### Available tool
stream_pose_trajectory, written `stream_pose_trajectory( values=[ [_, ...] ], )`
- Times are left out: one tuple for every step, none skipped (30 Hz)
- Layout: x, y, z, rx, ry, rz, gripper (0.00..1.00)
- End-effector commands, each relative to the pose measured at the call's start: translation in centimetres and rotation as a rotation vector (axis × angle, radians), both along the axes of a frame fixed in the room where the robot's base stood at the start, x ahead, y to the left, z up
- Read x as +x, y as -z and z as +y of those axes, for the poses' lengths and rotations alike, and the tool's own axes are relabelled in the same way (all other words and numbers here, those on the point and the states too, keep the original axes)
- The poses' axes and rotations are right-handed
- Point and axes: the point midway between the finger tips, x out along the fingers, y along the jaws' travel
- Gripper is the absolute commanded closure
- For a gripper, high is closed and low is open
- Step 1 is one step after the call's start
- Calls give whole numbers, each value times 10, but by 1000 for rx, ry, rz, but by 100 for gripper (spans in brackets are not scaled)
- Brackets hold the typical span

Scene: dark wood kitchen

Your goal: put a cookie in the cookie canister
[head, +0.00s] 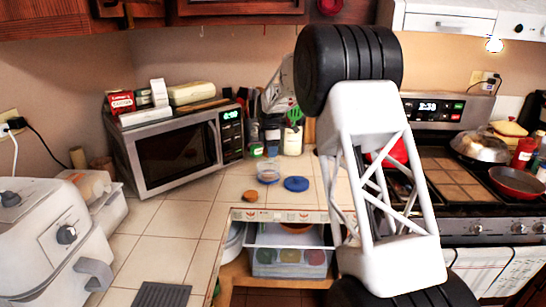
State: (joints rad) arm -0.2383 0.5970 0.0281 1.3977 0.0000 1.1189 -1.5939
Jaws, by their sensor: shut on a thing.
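A clear round tub (268,173), which looks like the cookie canister, stands open on the tiled counter. A blue round lid (296,184) lies just to its right, apart from it. A small brown round thing (250,196), likely a cookie, lies on the counter near the front edge, left of and in front of the tub. My arm's white lattice link and black joint fill the right of the middle. A pale part, probably my forearm, shows left of the joint. I cannot make out my gripper's fingers or anything in them.
A microwave (180,151) with packages on top stands left of the tub. Jars and utensils (292,138) stand behind it. An open drawer (290,262) sits below the counter edge. The stove (470,190) with pans is at right; a white appliance (50,240) is at left.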

Motion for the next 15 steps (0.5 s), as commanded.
stream_pose_trajectory(
  values=[
    [6, 0, 2, 0, 0, -1, 66],
    [8, -1, 2, 0, 0, -1, 66],
    [11, -2, 3, 0, 0, -1, 66],
    [13, -2, 3, 0, 0, 0, 66],
    [15, -2, 4, 0, 0, 0, 66],
    [16, -3, 4, 0, 0, 1, 66],
    [18, -3, 5, 0, 0, 1, 66],
    [18, -4, 5, 0, 0, 0, 66],
    [19, -4, 5, 0, 0, 0, 66],
    [20, -4, 5, 0, 0, 0, 66],
    [20, -4, 5, 0, 0, 0, 66],
    [20, -4, 5, 0, 0, 0, 66],
    [20, -4, 5, 0, 0, 0, 66],
    [20, -4, 5, 0, 0, 0, 66],
    [20, -4, 5, 0, 0, 0, 66]
  ],
)
